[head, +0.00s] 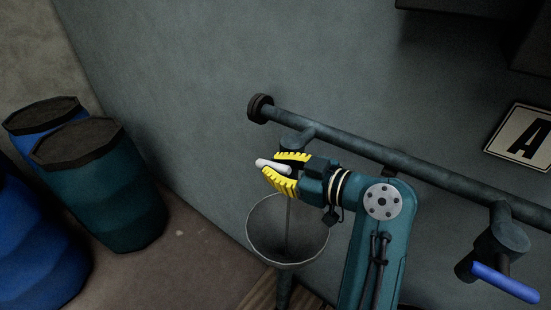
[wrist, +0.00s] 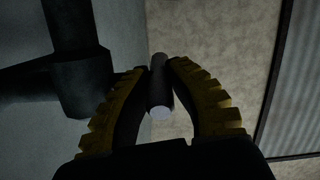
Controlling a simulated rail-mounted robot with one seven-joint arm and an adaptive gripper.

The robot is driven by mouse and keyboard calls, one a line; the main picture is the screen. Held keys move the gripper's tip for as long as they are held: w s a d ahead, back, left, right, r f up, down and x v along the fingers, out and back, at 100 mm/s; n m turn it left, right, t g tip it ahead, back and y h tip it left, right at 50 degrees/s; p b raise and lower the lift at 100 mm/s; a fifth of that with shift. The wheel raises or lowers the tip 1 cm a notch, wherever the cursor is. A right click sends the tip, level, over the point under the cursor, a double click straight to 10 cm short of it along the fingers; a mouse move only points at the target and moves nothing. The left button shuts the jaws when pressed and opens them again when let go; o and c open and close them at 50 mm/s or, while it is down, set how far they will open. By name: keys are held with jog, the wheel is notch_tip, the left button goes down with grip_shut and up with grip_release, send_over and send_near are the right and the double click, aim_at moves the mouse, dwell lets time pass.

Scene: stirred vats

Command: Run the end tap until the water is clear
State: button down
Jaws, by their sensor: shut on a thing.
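The end tap (head: 296,138) hangs from the wall pipe near its capped left end. Its white lever (head: 267,163) sticks out between the yellow ribbed fingers of my gripper (head: 284,168), which is shut on it. In the wrist view the lever (wrist: 160,88) is a dark rod with a pale end, held between the fingertips (wrist: 160,72). A thin greyish stream (head: 289,213) falls below the tap into a grey funnel (head: 250,226). The tap's outlet is hidden behind my gripper, and I cannot tell how clear the water is.
The pipe (head: 365,158) runs along the wall to a second tap with a blue lever (head: 505,283) at right. A sign with an A (head: 525,137) hangs above it. Blue and teal barrels (head: 105,195) stand at left. The floor between barrels and funnel is clear.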

jog(key=g+h+p, duration=0.1)
jog(key=p, duration=0.1)
jog(key=r+g+h+p, duration=0.1)
jog(key=p, duration=0.2)
jog(key=shift+a+r+h+p, duration=0.1)
jog(key=shift+h+p, duration=0.25)
jog(key=shift+h, duration=0.05)
jog(key=g+h+p, duration=0.2)
jog(key=p, duration=0.4)
jog(key=shift+r+g+h, duration=0.1)
jog(key=shift+g+h, duration=0.2)
jog(key=shift+h, duration=0.1)
jog(key=g+h+p, duration=0.1)
jog(key=p, duration=0.1)
jog(key=h+p, duration=0.1)
jog(key=p, duration=0.2)
jog(key=shift+w+a+f+g, duration=0.1)
jog(key=shift+f+g, duration=0.1)
jog(key=shift+g, duration=0.2)
jog(key=shift+f+g+h+p, duration=0.3)
jog(key=shift+g+h+p, duration=0.2)
jog(key=shift+h+p, duration=0.4)
jog(key=c, duration=1.2)
grip_release()
jog(key=shift+r, duration=0.1)
